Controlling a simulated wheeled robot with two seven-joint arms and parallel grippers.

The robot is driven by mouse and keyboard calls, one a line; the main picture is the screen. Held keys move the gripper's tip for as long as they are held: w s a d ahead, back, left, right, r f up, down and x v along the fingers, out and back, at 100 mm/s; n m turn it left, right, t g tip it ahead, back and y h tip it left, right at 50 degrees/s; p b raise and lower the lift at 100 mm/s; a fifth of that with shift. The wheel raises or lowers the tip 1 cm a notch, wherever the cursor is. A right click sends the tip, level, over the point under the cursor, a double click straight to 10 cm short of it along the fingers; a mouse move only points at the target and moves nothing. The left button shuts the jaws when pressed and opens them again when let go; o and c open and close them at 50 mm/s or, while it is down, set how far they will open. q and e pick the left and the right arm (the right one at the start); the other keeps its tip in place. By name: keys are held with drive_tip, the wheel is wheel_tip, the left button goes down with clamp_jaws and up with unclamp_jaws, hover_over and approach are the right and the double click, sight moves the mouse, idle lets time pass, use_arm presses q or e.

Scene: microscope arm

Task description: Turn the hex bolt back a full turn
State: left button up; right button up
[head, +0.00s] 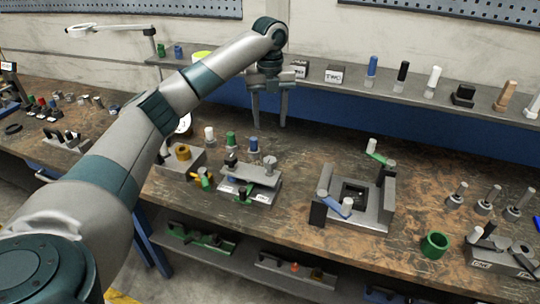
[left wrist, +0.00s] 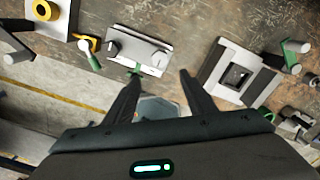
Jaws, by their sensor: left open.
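My left gripper (head: 269,123) hangs with its fingers pointing down above the back of the bench, apart and empty. In the left wrist view its two fingers (left wrist: 158,77) are spread with nothing between them. I cannot tell for sure which part is the hex bolt. A yellow, ring-like piece (head: 183,152) sits on a grey block (head: 178,166) left of the gripper, and it also shows at the top left of the left wrist view (left wrist: 44,10). A grey plate fixture (head: 258,186) with silver and green knobs stands in front of the gripper.
A grey frame fixture (head: 372,212) with blue and green handles stands to the right. A green cup (head: 435,245) and several silver posts are farther right. A shelf (head: 400,88) with small upright parts runs behind. Bare bench top (head: 330,145) lies right of the gripper.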

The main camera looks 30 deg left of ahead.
sight(270, 160)
use_arm(q)
wheel_tip(270, 160, down, 15)
drive_tip(key=p, duration=0.4)
drive_tip(key=shift+r+p, duration=0.1)
drive_tip(key=shift+p, duration=0.25)
drive_tip(key=shift+c, duration=0.6)
drive_tip(key=c, duration=0.9)
